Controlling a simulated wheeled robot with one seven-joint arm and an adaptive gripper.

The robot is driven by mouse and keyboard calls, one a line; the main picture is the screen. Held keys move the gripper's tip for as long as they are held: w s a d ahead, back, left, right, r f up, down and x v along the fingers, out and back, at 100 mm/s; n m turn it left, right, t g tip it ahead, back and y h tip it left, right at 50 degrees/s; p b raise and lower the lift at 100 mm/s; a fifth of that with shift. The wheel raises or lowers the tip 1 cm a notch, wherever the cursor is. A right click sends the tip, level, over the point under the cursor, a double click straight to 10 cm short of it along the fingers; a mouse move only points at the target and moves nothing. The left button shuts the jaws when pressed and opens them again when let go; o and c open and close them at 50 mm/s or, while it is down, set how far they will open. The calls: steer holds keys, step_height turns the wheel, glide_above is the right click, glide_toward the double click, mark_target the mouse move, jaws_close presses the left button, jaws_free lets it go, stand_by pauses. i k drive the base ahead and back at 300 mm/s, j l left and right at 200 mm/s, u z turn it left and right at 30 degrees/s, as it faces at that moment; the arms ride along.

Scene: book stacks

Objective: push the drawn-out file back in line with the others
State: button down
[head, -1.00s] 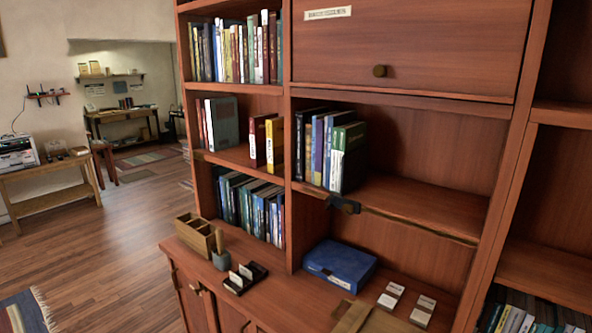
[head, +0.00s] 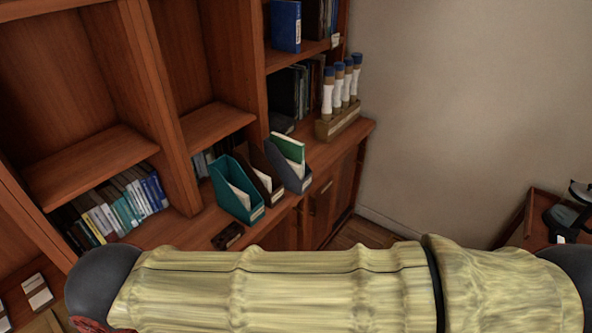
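Three upright file holders stand side by side on the lower ledge in the head view: a teal one (head: 231,191), a brown one (head: 260,172) and a grey one (head: 289,168) with a green folder in it. The grey holder's front reaches the ledge's front edge and looks further out than the other two. The teal and brown fronts sit slightly back from the edge. My arm, in a pale yellow cover, crosses the bottom of the view, well in front of the holders. My gripper is not in view.
A wooden rack (head: 338,122) with several blue-capped tubes stands right of the holders. A small dark box (head: 228,236) lies left of the holders near the edge. Several books (head: 118,208) fill the lower left shelf. A red-brown table (head: 530,220) stands at the right.

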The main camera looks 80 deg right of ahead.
mark_target(290, 173)
steer(key=z, duration=2.75)
steer(key=i+l, duration=0.15)
steer(key=i, duration=0.15)
steer(key=i+l+z, duration=0.1)
steer(key=i+l, duration=0.1)
steer(key=i, duration=0.05)
